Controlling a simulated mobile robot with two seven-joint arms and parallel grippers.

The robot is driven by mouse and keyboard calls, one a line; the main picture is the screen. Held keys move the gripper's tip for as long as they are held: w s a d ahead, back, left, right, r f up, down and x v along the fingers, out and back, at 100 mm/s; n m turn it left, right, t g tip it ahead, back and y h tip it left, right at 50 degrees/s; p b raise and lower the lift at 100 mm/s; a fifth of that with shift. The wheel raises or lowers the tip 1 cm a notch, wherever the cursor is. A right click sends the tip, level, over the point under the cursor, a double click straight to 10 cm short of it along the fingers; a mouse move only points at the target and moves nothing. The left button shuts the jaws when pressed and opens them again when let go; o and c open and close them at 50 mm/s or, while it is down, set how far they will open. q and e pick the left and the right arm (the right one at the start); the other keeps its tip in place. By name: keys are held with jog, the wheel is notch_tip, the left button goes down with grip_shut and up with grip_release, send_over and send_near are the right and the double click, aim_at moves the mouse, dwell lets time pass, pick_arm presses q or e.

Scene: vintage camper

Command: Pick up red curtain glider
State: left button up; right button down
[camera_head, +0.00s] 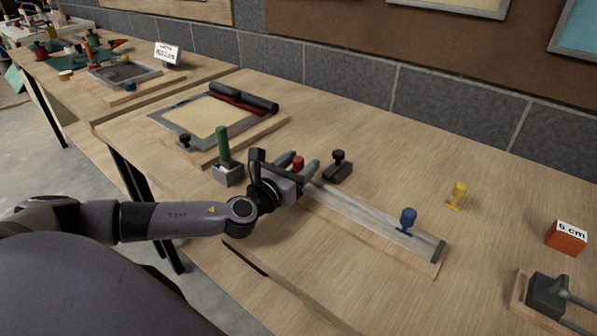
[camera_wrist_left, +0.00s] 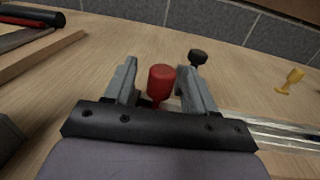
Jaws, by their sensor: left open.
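The red curtain glider (camera_head: 298,163) has a rounded red knob and stands at the left end of a metal rail (camera_head: 360,212) on a wooden base. In the left wrist view the red glider (camera_wrist_left: 160,84) stands upright between the two fingers. My left gripper (camera_head: 299,165) is open around it, with a finger on each side. In the left wrist view the gripper (camera_wrist_left: 157,85) shows a gap on at least the left side; contact on the right is unclear. The glider's lower part is hidden. My right gripper is not in view.
A blue glider (camera_head: 407,218) sits near the rail's right end. A black one (camera_head: 339,165) and a yellow one (camera_head: 457,195) stand behind the rail. A green-handled block (camera_head: 226,165) is left of my gripper. A red box (camera_head: 567,238) marked "6 cm" stands right.

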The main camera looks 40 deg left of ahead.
pick_arm(q)
jog(key=c, duration=1)
